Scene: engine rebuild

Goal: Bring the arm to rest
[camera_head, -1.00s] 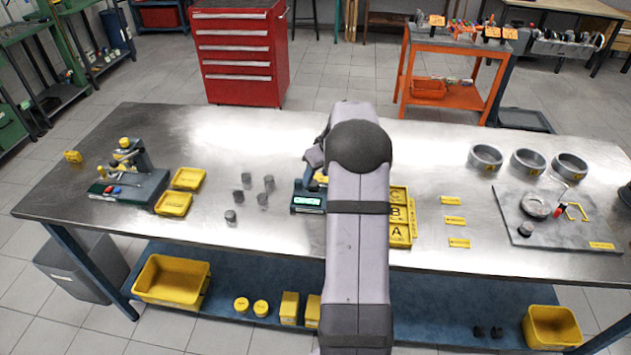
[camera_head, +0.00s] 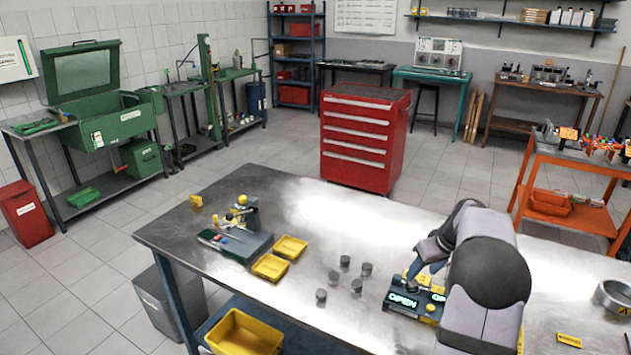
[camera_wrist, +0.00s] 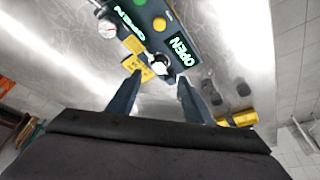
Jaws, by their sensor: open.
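My arm reaches over the steel table (camera_head: 215,225) from the lower right of the head view. My gripper (camera_wrist: 158,78) points down; in the wrist view its two dark fingers are apart, with nothing held between them. Beyond the fingertips is a dark station (camera_wrist: 150,32) with green lit OPEN displays, a yellow button and a dial. A yellow part and a small round black-and-white part show near the fingertips; whether the fingers touch them I cannot tell. In the head view the station (camera_head: 398,301) sits beside my arm, which hides its right part.
Several dark cylinders (camera_head: 344,262) stand left of the station. Two yellow trays (camera_head: 290,247) and a bench fixture (camera_head: 240,222) are further left. A grey ring (camera_head: 614,297) stands at the right. A red tool chest (camera_head: 362,138) stands behind the table. Bare tabletop lies between.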

